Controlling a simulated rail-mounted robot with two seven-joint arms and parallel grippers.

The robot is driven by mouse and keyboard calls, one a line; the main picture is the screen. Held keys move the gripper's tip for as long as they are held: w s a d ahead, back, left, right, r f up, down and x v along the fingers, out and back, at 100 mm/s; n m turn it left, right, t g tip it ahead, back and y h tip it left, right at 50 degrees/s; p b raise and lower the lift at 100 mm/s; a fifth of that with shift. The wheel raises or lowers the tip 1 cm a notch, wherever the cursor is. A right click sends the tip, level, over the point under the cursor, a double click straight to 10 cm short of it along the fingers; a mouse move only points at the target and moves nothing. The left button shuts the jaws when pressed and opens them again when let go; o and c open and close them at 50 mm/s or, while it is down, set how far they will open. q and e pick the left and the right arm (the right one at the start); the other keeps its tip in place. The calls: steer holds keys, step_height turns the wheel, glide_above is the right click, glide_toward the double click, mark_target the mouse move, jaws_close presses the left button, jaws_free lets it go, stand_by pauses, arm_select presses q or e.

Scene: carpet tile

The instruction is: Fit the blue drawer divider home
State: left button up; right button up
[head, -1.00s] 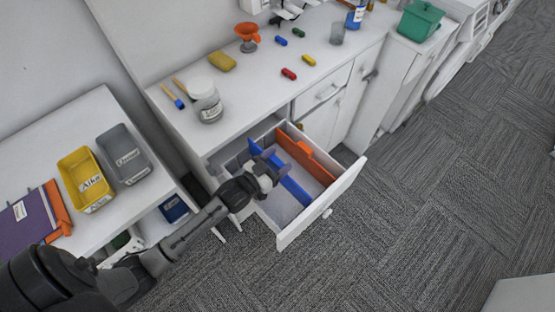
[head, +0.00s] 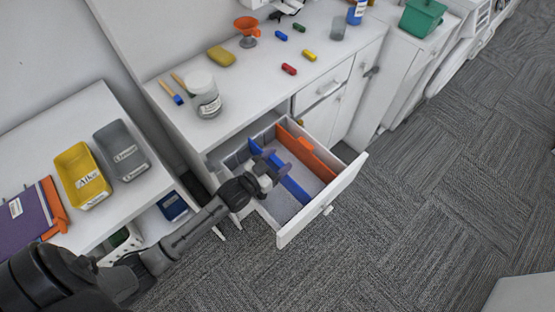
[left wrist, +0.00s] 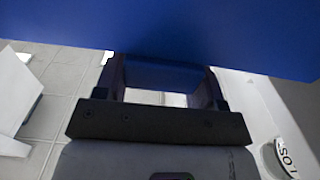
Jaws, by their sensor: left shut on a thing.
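The blue drawer divider (head: 294,188) is a long flat panel inside the open white drawer (head: 322,210), running from its back toward its front panel. My left gripper (head: 274,172) is shut on the divider, near the middle of its length. In the left wrist view the divider (left wrist: 160,35) fills the top as a broad blue face, with my left gripper's dark fingers (left wrist: 163,85) against it. Its lower edge and ends are partly hidden, so I cannot tell whether it is seated. My right gripper is not identifiable in view.
An orange divider (head: 307,152) stands in the drawer to the right, roughly parallel to the blue one. The countertop above holds a clear jar (head: 206,98), a yellow sponge (head: 221,57) and small coloured blocks. A side table carries yellow (head: 82,176) and grey bins (head: 122,152). Carpet is clear at right.

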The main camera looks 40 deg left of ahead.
arm_select(q)
steer(key=shift+f+b, duration=0.65)
steer(key=shift+f, duration=0.45)
steer(key=o, duration=1.3)
step_height(320, 180, up, 4)
steer(key=shift+r+p, duration=0.25)
steer(key=shift+p, duration=0.2)
steer(key=d+r, duration=0.2)
steer(key=d, duration=0.2)
steer(key=d+r, duration=0.2)
steer(key=d, duration=0.1)
steer(key=d+r+p, duration=0.1)
steer(key=d+r, duration=0.1)
steer(key=d, duration=0.2)
steer(key=shift+s+d+r, duration=0.3)
steer(key=shift+s, duration=0.05)
steer(key=shift+s, duration=0.1)
